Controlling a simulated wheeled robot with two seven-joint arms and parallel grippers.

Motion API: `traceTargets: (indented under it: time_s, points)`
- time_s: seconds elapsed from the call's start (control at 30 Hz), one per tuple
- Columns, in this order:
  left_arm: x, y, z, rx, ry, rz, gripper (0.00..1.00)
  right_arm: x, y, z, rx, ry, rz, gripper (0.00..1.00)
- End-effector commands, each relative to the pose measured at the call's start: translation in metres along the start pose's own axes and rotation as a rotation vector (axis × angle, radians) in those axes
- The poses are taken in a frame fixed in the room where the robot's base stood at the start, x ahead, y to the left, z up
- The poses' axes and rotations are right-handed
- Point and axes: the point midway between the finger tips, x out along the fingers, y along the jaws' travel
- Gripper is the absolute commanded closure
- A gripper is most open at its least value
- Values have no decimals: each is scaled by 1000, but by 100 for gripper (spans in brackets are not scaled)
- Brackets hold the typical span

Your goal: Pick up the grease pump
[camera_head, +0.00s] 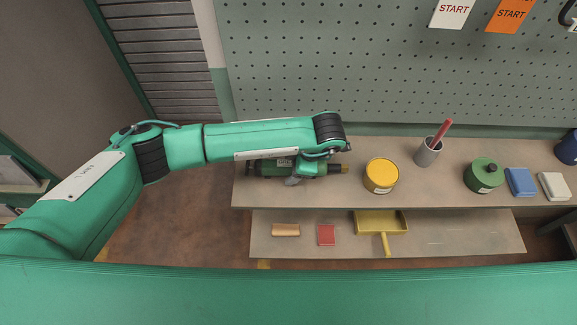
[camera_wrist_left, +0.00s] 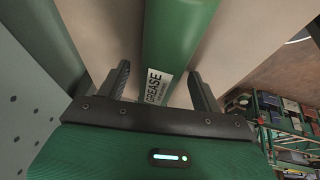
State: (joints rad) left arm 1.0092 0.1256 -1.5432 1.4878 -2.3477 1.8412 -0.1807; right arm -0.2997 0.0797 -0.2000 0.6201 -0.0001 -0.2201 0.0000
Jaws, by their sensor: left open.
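The grease pump (camera_head: 268,168) is a dark green cylinder with a white label and a dark end. It lies on its side at the left end of the upper shelf, partly hidden under my left arm in the head view. In the left wrist view the green pump body (camera_wrist_left: 178,42) with its GREASE label runs between the two dark fingers of my left gripper (camera_wrist_left: 161,84). The fingers are open, one on each side of the pump. I cannot tell whether they touch it. My right gripper is not in view.
A yellow tin (camera_head: 381,176) stands right of the pump. Farther right are a grey cup (camera_head: 428,153) with a red stick, a green can (camera_head: 484,175), and blue (camera_head: 520,182) and white (camera_head: 554,186) blocks. A pegboard (camera_head: 400,70) rises behind. The lower shelf (camera_head: 460,230) holds a yellow dustpan (camera_head: 381,222).

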Motion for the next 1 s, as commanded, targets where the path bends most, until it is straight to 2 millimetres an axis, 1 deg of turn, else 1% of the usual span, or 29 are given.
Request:
traceTargets:
  time_s: [0.6,0.9,0.97,1.0]
  points:
    - [4,-1,2,1,0,0,33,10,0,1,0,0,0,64]
    - [4,-1,2,0,0,0,33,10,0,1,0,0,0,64]
    - [4,-1,2,0,0,0,45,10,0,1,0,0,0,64]
    - [4,-1,2,0,0,0,53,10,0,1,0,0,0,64]
